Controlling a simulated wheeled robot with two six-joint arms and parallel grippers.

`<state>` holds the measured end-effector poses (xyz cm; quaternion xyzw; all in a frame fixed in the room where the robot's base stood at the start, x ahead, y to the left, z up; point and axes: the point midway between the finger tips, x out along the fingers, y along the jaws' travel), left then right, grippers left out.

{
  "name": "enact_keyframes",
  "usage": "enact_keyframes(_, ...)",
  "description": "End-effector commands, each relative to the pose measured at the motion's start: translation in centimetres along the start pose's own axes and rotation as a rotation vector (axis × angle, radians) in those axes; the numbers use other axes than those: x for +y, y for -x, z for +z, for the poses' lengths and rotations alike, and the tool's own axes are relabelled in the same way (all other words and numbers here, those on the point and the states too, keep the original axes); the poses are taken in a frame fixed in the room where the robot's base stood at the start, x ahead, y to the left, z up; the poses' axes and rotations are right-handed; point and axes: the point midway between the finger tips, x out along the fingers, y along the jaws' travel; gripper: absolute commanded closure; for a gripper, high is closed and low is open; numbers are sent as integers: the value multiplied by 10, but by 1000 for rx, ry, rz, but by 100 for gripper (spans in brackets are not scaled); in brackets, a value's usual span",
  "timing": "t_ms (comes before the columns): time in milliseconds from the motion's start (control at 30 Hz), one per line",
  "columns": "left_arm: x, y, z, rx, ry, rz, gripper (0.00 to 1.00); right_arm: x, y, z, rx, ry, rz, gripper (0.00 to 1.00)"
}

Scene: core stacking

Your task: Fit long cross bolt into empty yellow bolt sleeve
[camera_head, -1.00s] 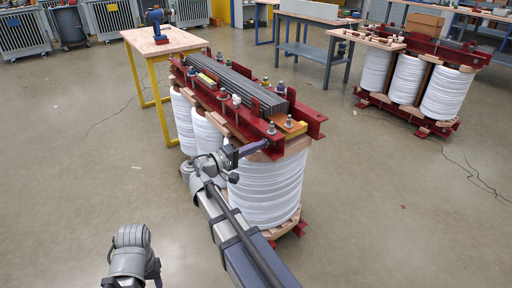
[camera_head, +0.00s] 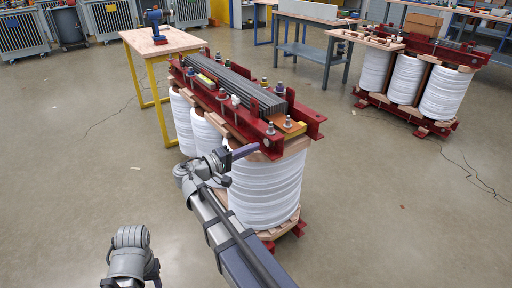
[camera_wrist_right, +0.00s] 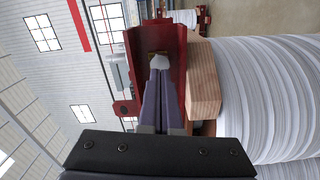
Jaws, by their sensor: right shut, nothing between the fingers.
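My right gripper (camera_head: 257,147) is shut and empty. Its purple-grey fingers point at the near end of the red clamp beam (camera_head: 230,121) on the closer transformer. In the right wrist view the shut gripper (camera_wrist_right: 160,68) points at a yellow-edged opening (camera_wrist_right: 157,53) in the red beam. A pale rounded piece shows at the fingertips in front of this opening; I cannot tell if it is the bolt's end or the fingertips, nor whether they touch. The bolt's length is not visible. Only a grey link of my left arm shows; its gripper is not in view.
White coils (camera_head: 265,190) stand directly below the beam, beside my right arm. A wooden block (camera_wrist_right: 203,80) lies beside the beam. A wooden-topped table (camera_head: 180,40) holds a blue drill (camera_head: 154,25). A second transformer (camera_head: 420,85) stands back right. The floor between is open.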

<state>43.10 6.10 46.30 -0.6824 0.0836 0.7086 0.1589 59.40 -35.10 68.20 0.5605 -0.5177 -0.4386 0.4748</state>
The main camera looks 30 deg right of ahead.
Motion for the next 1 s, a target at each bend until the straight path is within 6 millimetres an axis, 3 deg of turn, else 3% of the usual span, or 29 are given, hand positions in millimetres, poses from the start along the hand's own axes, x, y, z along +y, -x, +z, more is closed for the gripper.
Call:
enact_keyframes(267, 0, 0, 0, 0, 0, 0, 50, 0, 12, 0, 1, 0, 0, 100)
enact_keyframes(500, 0, 0, 0, 0, 0, 0, 50, 0, 51, -1, 3, 0, 0, 100)
enact_keyframes(700, 0, 0, 0, 0, 0, 0, 50, 0, 74, 0, 1, 0, 0, 100)
enact_keyframes(1000, 0, 0, 0, 0, 0, 0, 50, 0, 80, 0, -1, 0, 0, 100)
